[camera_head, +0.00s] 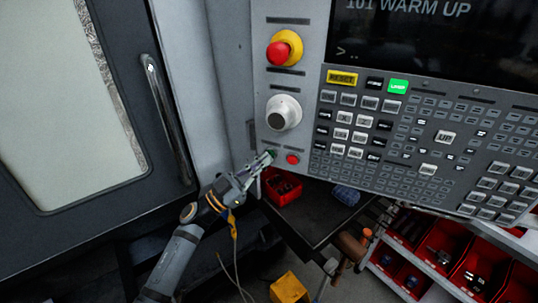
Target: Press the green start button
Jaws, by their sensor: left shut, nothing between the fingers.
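The control panel (300,112) fills the upper right. A small green round button (273,151) sits at its lower left corner, left of a small red button (292,159). I take it as the start button; it is partly hidden by my fingertips. My left gripper (268,157) comes up from below left, shut and empty, with its fingertips at the green button. I cannot tell whether they touch it. My right gripper is not in view.
A red emergency stop (278,53) and a white knob (283,112) sit above. A lit green key (398,87) is among the keys. The machine door handle (167,118) is left. Below are a red bin (283,197), a dark shelf and a yellow box (288,289).

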